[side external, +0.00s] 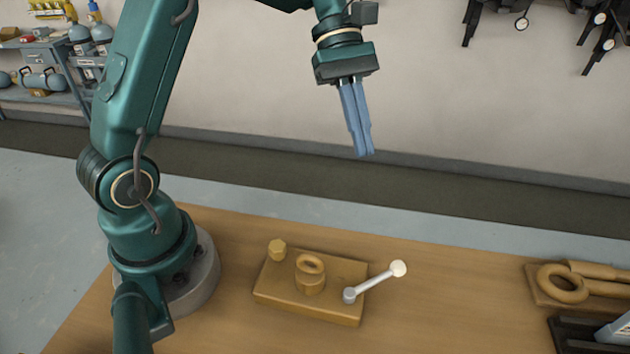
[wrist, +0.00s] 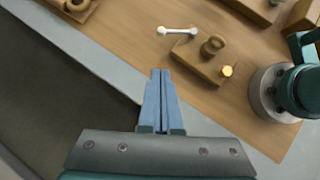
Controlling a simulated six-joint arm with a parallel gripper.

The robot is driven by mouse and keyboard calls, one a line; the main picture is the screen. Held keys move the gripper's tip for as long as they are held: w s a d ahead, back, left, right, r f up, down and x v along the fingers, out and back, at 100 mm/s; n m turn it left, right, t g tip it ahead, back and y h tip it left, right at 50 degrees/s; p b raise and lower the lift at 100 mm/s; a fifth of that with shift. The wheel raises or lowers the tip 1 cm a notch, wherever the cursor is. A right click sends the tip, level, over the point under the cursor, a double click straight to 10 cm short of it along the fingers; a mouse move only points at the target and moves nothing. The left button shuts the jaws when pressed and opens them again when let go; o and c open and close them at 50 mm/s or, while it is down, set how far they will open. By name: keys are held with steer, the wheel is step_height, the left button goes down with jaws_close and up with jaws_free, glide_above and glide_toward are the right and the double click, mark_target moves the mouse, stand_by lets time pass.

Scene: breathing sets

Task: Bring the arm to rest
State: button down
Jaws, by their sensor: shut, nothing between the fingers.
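My gripper (side external: 365,153) is high above the bench, with its two blue fingers pressed together and nothing between them. It also shows in the wrist view (wrist: 160,73), pointing down toward the bench. It is well clear of the wooden block (side external: 312,304) on the bench. The block carries a hexagonal peg (side external: 278,250), a ring-topped knob (side external: 310,270) and a grey lever (side external: 373,282) with a pale ball end. The block shows in the wrist view (wrist: 198,68) beyond the fingertips.
The wooden bench (side external: 460,290) is mostly bare between the block and a wooden board with a ring (side external: 562,284) at the right. A dark tray (side external: 570,335) is at the lower right. Shelves with cylinders (side external: 80,38) stand at the back left. Dark gear hangs on the wall.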

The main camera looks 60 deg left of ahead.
steer(key=s+d+r+m+t+y, duration=0.2)
steer(key=s+r+m+t+y, duration=0.25)
steer(key=s, duration=0.55)
steer(key=s+a+f+m+t+y, duration=0.2)
steer(key=s+a+f+m, duration=0.1)
steer(key=m, duration=0.7)
steer(key=shift+s+a+f+y, duration=0.4)
steer(key=shift+a+f, duration=0.1)
steer(key=shift+f, duration=0.1)
